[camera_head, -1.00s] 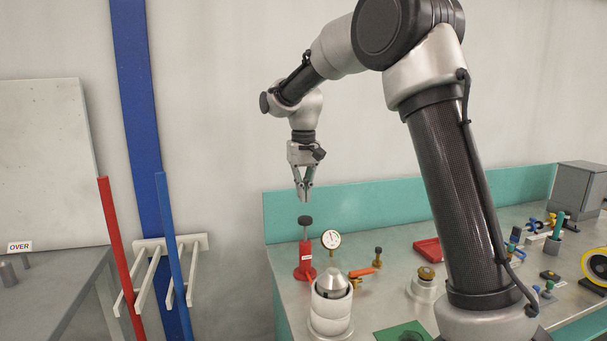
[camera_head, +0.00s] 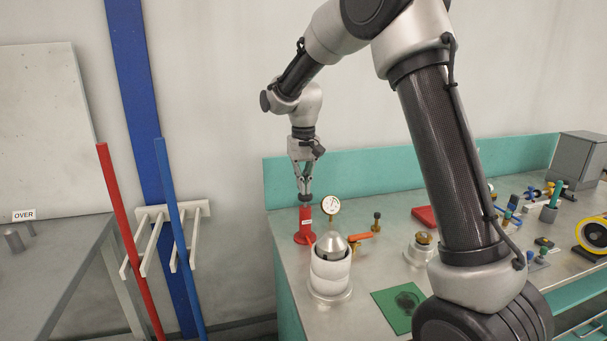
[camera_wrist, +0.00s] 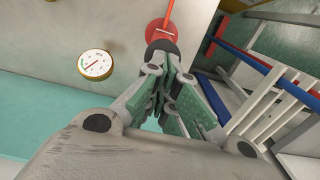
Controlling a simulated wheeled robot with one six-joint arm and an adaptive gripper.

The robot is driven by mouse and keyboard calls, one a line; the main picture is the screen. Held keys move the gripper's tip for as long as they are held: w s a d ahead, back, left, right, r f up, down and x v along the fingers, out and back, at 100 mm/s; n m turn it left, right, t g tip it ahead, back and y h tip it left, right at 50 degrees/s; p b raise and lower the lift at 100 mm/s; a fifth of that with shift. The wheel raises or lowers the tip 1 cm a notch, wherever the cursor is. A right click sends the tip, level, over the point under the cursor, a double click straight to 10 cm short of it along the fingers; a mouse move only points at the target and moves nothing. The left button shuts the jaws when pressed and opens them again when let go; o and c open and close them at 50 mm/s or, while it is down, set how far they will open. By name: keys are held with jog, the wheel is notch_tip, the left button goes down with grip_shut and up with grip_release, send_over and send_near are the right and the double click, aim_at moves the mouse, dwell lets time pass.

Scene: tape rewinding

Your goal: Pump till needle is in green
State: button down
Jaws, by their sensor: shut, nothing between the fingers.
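The red hand pump (camera_head: 304,227) stands at the left end of the metal bench, with its dark round knob (camera_head: 305,198) low over the body. My gripper (camera_head: 305,192) is shut with nothing between its fingers; the fingertips point down and appear to touch the knob's top. In the wrist view the knob (camera_wrist: 161,46) sits right at the fingertips, with the red pump (camera_wrist: 160,29) partly hidden behind it. The round gauge (camera_head: 331,205) stands just right of the pump. Its white dial (camera_wrist: 95,64) shows in the wrist view, but I cannot tell whether the needle is in green.
A white cylinder with a metal cone (camera_head: 331,272) stands in front of the pump, beside an orange-handled valve (camera_head: 360,237). A green square mat (camera_head: 392,312) lies to the right. Red (camera_head: 128,230) and blue (camera_head: 178,230) bars lean at a white rack left of the bench.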

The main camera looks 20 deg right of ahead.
jog(key=shift+f, duration=0.5)
jog(key=shift+s, duration=0.1)
notch_tip(320, 180, up, 12)
jog(key=shift+r, duration=0.15)
dwell(1.1)
